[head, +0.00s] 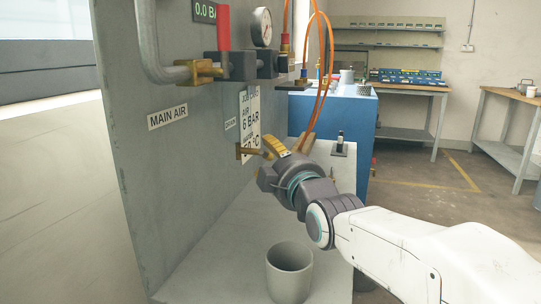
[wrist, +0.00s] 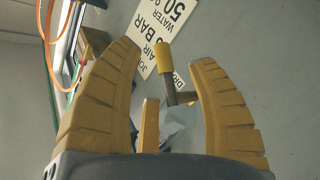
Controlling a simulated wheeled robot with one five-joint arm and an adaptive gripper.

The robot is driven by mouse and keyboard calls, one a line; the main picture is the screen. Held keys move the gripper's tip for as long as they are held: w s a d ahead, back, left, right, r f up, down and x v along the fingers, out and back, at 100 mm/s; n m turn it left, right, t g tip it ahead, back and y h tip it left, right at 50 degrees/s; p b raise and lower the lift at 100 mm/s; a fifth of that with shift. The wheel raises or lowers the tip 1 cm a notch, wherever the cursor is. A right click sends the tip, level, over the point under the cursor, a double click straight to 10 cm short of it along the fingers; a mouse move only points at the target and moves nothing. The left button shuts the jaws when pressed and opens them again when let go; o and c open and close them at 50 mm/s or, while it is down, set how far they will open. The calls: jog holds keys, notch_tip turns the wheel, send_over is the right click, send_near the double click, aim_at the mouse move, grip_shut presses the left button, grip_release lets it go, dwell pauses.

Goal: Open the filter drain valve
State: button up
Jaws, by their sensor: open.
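The drain valve (head: 246,151) is a small brass fitting on the grey panel, below the DRAIN label (head: 230,123). In the wrist view its yellow-tipped lever (wrist: 166,58) stands out between the finger pads, with the brass body just below it. My gripper (head: 270,146) is at the panel just right of the valve, and its fingers partly hide the valve.
A red lever (head: 223,27), a gauge (head: 262,27) and a 0.0 BAR display (head: 204,10) are above, over the MAIN AIR label (head: 167,117). A grey cup (head: 290,274) stands on the ledge below. Orange hoses (head: 322,75) hang behind my gripper, near a blue cabinet (head: 350,125).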

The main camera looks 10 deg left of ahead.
aim_at(270, 155)
jog(key=shift+x, duration=1.65)
jog(key=shift+c, duration=0.3)
grip_shut()
